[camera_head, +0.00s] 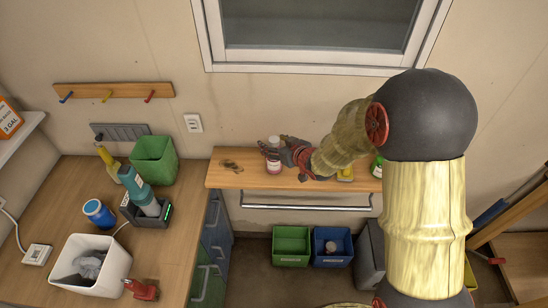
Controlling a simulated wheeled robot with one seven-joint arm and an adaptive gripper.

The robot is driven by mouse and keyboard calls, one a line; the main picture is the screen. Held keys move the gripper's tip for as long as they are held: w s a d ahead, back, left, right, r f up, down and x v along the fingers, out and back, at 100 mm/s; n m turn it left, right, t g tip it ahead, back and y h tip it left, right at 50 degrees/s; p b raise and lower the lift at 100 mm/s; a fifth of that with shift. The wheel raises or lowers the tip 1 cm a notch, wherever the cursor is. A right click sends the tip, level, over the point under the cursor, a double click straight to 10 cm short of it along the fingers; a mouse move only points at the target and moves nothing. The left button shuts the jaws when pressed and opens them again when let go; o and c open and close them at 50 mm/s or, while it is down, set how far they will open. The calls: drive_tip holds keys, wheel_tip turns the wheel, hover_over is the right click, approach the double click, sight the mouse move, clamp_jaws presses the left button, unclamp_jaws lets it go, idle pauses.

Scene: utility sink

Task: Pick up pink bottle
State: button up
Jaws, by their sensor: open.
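A small pink bottle (274,167) with a pale upper part stands upright on the wooden shelf (231,180) under the window. My gripper (270,149) reaches in from the right and is open at the bottle's upper part. Its dark fingers overlap the bottle in the picture. I cannot tell whether they touch it.
A dark tool lies on the shelf left of the bottle. A yellow item (346,173) and a green-labelled bottle (377,167) are to the right. A metal rail (305,207) runs below. Green (291,262) and blue (332,262) bins sit on the floor. The left counter is crowded.

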drive_tip(key=shift+c, duration=1.4)
drive_tip(key=c, duration=1.1)
drive_tip(key=shift+c, duration=0.4)
